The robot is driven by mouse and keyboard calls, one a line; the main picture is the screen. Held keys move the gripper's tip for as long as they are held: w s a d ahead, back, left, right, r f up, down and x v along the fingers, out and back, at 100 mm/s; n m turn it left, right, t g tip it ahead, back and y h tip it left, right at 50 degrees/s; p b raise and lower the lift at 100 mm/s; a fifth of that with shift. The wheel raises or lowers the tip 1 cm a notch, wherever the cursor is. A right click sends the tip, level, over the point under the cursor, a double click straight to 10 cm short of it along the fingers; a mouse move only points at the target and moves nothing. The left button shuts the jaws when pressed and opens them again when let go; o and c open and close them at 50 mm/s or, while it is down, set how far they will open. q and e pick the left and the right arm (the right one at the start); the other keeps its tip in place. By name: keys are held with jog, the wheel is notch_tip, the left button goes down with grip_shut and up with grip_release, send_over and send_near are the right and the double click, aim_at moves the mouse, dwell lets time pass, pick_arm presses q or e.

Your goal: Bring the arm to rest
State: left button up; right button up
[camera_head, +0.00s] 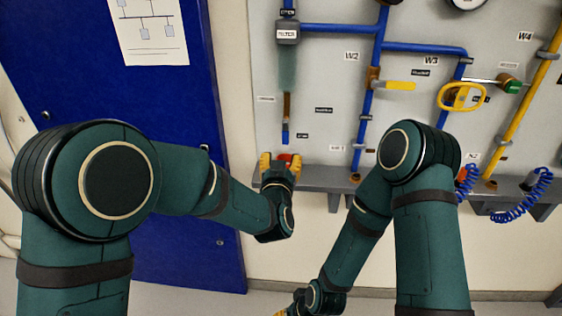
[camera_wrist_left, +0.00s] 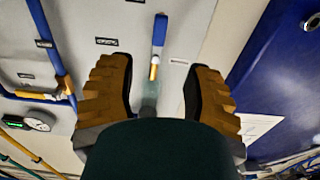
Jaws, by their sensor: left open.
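My left gripper (camera_head: 281,160) is open in front of the lower left part of the pipe panel (camera_head: 322,85). In the left wrist view its two brown-yellow fingers (camera_wrist_left: 157,90) stand wide apart with nothing held between them. A short blue pipe (camera_wrist_left: 159,32) with a brass end shows beyond the gap. A small red thing (camera_head: 285,157) shows between the fingers in the head view; whether they touch it cannot be told. My right gripper (camera_head: 285,313) is at the bottom edge, mostly cut off, with only a bit of yellow showing.
A grey ledge (camera_head: 325,180) runs under the panel. A yellow lever (camera_head: 399,86), a yellow handwheel (camera_head: 460,97) and a green knob (camera_head: 510,84) stick out at the right. A blue coiled hose (camera_head: 525,200) hangs there. A blue door (camera_head: 160,90) is at the left.

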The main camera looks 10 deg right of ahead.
dwell(0.3)
pick_arm(q)
jog(key=s+a+f+n+g+y, duration=0.1)
jog(key=s+a+f+g, duration=0.25)
jog(key=a+f, duration=0.5)
jog(key=s+a+f+n+g+y, duration=0.15)
jog(key=a+f+g, duration=0.35)
jog(key=f, duration=0.7)
jog(key=s+a+f+n+g, duration=0.1)
jog(key=s+a+f+g, duration=0.2)
jog(key=s, duration=0.7)
jog(key=s+a+f+n+g, duration=0.2)
jog(key=s+a+f+g, duration=0.2)
jog(key=s+a+f, duration=0.3)
jog(key=s+f, duration=0.2)
jog(key=s, duration=0.1)
jog(key=shift+s+h, duration=0.3)
jog(key=shift+h, duration=0.05)
